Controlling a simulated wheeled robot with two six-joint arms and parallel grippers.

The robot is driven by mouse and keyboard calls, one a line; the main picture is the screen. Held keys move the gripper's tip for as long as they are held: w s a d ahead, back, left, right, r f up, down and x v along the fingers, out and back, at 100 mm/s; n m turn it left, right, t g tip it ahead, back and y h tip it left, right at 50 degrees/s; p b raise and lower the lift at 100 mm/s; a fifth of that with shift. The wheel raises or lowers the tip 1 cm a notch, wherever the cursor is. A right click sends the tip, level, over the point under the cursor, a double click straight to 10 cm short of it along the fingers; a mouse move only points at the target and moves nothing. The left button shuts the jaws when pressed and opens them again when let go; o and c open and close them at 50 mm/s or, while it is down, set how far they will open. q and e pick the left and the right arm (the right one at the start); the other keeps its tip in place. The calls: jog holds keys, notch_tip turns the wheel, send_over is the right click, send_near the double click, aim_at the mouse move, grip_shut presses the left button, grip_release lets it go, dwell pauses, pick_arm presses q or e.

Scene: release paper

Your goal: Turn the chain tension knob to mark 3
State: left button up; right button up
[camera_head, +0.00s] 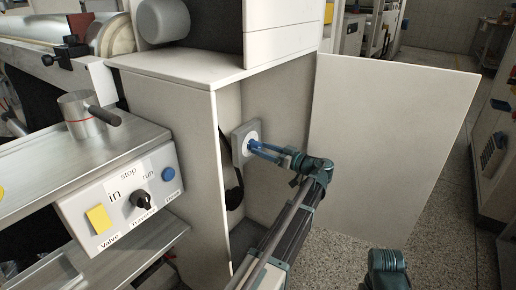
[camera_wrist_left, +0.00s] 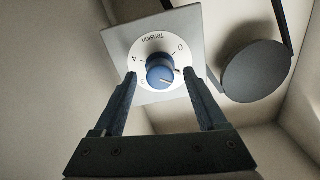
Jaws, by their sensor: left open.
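The tension dial is a white disc (camera_wrist_left: 140,53) on a grey square plate (camera_wrist_left: 185,30), marked "Tension" with numbers around it. Its blue knob (camera_wrist_left: 160,71) shows a small light mark toward the lower right in the left wrist view; which number it points at is hard to tell. In the head view the plate (camera_head: 237,151) is on the cabinet's inner wall. My left gripper (camera_wrist_left: 159,75) is open, with one finger on each side of the knob and gaps visible. It also shows in the head view (camera_head: 252,147), at the dial. My right gripper is not in view.
The cabinet (camera_head: 165,130) stands around the dial, its door (camera_head: 395,150) open to the right. A dark round disc (camera_wrist_left: 256,71) on a bracket is close right of the dial in the wrist view. A control panel (camera_head: 125,198) is at left.

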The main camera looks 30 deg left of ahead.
aim_at(252, 144)
pick_arm(q)
jog(key=shift+w+a, duration=0.1)
jog(key=shift+a, duration=1.3)
grip_shut()
